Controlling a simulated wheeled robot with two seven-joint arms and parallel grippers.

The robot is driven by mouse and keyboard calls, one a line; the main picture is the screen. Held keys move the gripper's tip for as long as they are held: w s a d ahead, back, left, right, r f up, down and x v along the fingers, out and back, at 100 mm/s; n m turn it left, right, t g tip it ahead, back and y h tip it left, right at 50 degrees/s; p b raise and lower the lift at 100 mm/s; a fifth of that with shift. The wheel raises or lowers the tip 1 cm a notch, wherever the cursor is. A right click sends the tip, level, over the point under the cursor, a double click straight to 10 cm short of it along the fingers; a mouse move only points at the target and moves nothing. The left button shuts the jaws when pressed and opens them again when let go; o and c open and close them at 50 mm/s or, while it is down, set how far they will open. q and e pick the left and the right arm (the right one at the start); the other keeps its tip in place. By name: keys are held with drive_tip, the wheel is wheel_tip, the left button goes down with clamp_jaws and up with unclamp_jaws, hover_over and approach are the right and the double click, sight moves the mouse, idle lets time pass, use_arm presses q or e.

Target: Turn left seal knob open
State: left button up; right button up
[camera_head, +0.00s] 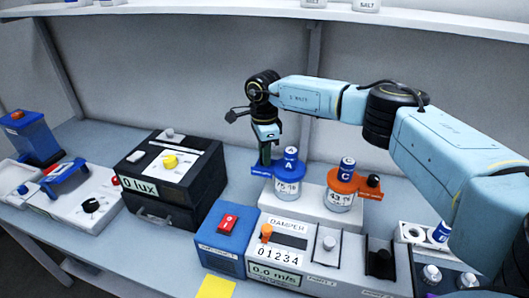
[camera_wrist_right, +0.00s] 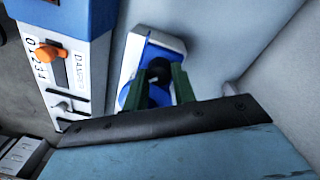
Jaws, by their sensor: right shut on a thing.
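The left seal is a blue collar (camera_head: 259,171) on the jar marked A (camera_head: 288,188), on a white block (camera_head: 312,205). My right gripper (camera_head: 265,157) points down at the left end of this collar. In the right wrist view its green fingers (camera_wrist_right: 159,88) are shut on the dark seal knob (camera_wrist_right: 158,72), with blue parts below. The fingers hide much of the knob, and I cannot tell its turn angle. The orange collar (camera_head: 343,183) on the jar marked C carries a black knob (camera_head: 373,180) at its right end. My left gripper is not in view.
In front stand a blue box with a red switch (camera_head: 228,222) and the damper panel (camera_head: 290,240). A black lux box (camera_head: 170,165) stands to the left. A rack with small vials (camera_head: 440,234) is at the right, under my right arm. A shelf (camera_head: 400,15) runs above.

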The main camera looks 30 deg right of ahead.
drive_tip(key=m+p, duration=0.1)
drive_tip(key=m, duration=0.3)
drive_tip(key=shift+m, duration=0.3)
drive_tip(key=m+p, duration=0.1)
drive_tip(key=m, duration=0.3)
drive_tip(key=shift+r+m, duration=0.1)
drive_tip(key=shift+m, duration=0.2)
drive_tip(key=m+p, duration=0.1)
drive_tip(key=m, duration=0.3)
drive_tip(key=shift+p, duration=0.3)
drive_tip(key=shift+m+t+p, duration=0.3)
drive_tip(key=shift+m+p, duration=0.4)
drive_tip(key=shift+m, duration=1.5)
drive_tip(key=o, duration=1)
